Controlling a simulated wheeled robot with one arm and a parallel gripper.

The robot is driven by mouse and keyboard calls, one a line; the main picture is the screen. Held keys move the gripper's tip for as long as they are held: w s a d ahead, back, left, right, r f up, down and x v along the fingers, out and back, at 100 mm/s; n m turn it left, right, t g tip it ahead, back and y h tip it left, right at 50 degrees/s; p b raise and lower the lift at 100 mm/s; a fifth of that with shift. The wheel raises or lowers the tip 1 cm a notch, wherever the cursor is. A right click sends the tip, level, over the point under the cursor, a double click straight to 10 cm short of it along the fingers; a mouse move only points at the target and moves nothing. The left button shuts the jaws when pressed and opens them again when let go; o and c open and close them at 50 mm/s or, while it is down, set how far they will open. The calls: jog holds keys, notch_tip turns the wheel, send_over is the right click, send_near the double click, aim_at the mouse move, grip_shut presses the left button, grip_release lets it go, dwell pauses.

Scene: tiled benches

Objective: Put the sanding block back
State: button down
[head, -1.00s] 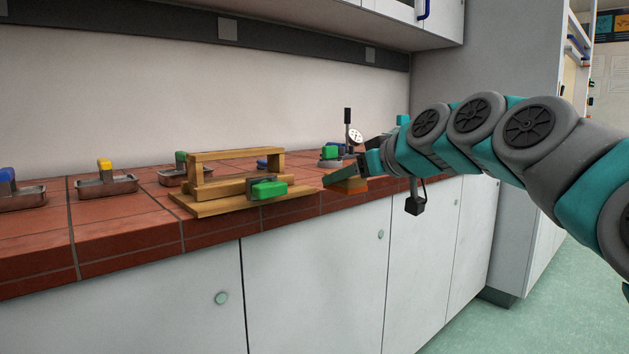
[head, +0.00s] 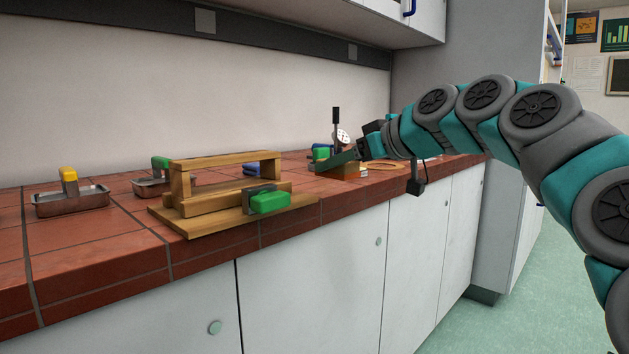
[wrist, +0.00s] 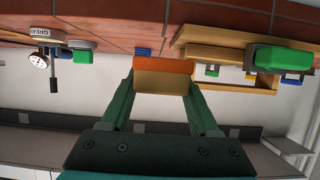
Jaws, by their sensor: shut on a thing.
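The sanding block is a small wooden block with an orange face (wrist: 163,68). It also shows in the head view (head: 347,172), near the front edge of the bench, right of the wooden rack. My gripper (head: 338,162) is shut on it, with a green finger on each side in the wrist view (wrist: 163,86). I cannot tell whether the block touches the bench. The wooden rack (head: 222,164) stands on a flat wooden base, and a green-topped block (head: 270,202) with a grey part sits at its front. The rack is at the upper right of the wrist view (wrist: 215,54).
A dial gauge on a stand (head: 342,136) is behind the gripper, with a green block (head: 321,152) beside it. A wooden ring (head: 384,165) lies to the right. Metal trays with yellow (head: 72,202) and green (head: 150,185) handled tools stand left. Bench tiles between rack and gripper are bare.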

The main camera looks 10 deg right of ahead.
jog(key=p, duration=0.2)
send_over(316, 185)
jog(key=shift+w+f, duration=0.1)
jog(key=shift+f, duration=0.6)
jog(key=shift+a+f, duration=0.1)
jog(key=shift+f, duration=1.5)
jog(key=shift+f, duration=0.2)
jog(key=shift+c, duration=0.6)
grip_release()
